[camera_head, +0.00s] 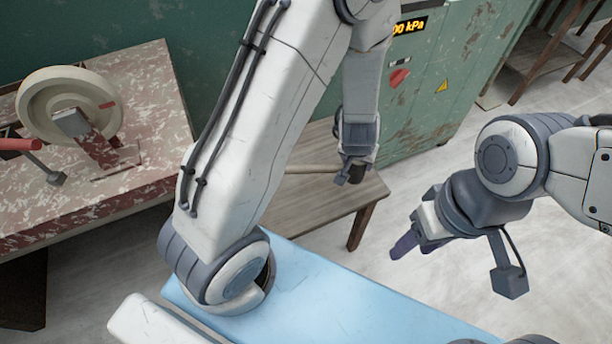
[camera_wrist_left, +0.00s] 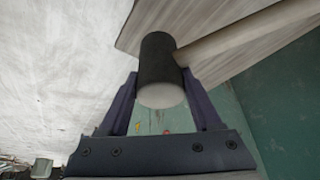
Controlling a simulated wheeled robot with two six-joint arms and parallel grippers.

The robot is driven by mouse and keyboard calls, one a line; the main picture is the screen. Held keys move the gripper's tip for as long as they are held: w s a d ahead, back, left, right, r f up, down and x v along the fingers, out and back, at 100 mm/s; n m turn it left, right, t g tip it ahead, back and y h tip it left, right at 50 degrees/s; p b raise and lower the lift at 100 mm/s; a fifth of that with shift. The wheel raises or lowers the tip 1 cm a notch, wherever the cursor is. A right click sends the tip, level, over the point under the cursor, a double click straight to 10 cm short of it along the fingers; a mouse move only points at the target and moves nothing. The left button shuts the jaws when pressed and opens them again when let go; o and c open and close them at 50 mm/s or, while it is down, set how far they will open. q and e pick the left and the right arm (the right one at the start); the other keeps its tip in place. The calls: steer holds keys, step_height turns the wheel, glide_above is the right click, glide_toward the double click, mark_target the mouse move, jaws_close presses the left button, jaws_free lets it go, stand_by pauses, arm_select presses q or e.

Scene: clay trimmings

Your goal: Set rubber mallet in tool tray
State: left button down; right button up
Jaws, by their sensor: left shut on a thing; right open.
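The rubber mallet has a black head (camera_wrist_left: 157,58) with a pale end face and a light wooden handle. In the left wrist view my left gripper (camera_wrist_left: 165,100) is shut on the head, with one finger on each side. The handle (camera_wrist_left: 235,35) runs off to the upper right. In the head view the mallet's handle (camera_head: 312,169) points left from my left gripper (camera_head: 352,178), above or at the small wooden table (camera_head: 300,208); contact with it is unclear. My right gripper (camera_head: 405,245) is open and empty, over the floor at the right. I cannot make out a tool tray.
A rusty green cabinet (camera_head: 425,110) with a pressure display stands behind the wooden table. A red-and-white worn bench (camera_head: 150,80) with a pale wheel (camera_head: 45,95) is at the left. A wooden rack (camera_head: 545,55) is at the back right. Floor between is clear.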

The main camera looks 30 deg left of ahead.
arm_select(q)
steer(key=shift+w+a+f+b, duration=0.8)
steer(key=shift+a+f+b, duration=0.7)
steer(key=shift+a+f, duration=0.25)
steer(key=shift+w+a+f+b, duration=0.8)
steer(key=shift+a+f+b, duration=0.65)
steer(key=shift+a+f, duration=0.35)
steer(key=shift+w+a+f+b, duration=0.8)
steer(key=shift+a+f+b, duration=0.75)
steer(key=shift+f, duration=0.3)
steer(key=shift+f, duration=0.1)
steer(key=shift+f, duration=0.15)
steer(key=shift+c, duration=0.3)
jaws_free()
